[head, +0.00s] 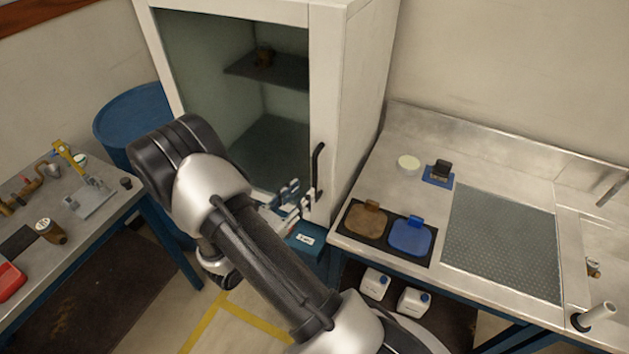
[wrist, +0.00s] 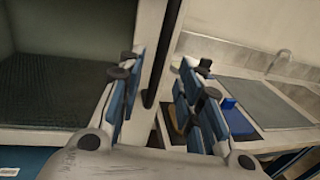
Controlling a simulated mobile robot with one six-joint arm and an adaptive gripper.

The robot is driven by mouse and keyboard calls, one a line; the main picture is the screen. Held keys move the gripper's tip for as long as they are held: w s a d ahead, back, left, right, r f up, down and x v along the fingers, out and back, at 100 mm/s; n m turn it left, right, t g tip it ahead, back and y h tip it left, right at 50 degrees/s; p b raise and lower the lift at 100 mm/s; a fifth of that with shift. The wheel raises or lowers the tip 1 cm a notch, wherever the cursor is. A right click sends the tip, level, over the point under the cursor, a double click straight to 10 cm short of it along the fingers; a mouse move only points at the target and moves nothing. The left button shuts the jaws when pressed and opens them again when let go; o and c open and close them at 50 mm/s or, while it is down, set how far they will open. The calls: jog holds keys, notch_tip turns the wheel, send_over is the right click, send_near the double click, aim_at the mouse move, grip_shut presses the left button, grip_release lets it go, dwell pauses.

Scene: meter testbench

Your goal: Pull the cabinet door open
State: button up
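The white cabinet (head: 365,90) stands at the back centre. Its framed door (head: 323,85) appears closed, flush with the front, and the dark interior shows through its large pane. A black vertical bar handle (head: 318,165) is on the door's right stile. My gripper (head: 299,195) is at the handle's lower end, partly hidden by my arm in the head view. In the wrist view my gripper (wrist: 163,85) has its blue-padded fingers spread apart. The handle (wrist: 160,55) shows in the gap between them, nearer the left finger. I cannot tell whether it is touched.
A metal-topped bench (head: 400,135) adjoins the cabinet on the right, with a brown pad (head: 366,219) and blue pad (head: 410,236). A blue barrel (head: 130,120) stands left of the cabinet. A workbench (head: 95,225) with fittings is at the left. Floor between benches is open.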

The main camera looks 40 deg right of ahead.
aim_at(313, 182)
jog(key=d, duration=0.3)
jog(key=w+d, duration=0.1)
jog(key=d, duration=0.2)
jog(key=shift+w+d, duration=0.15)
jog(key=shift+d, duration=0.2)
jog(key=shift+c, duration=0.6)
grip_shut()
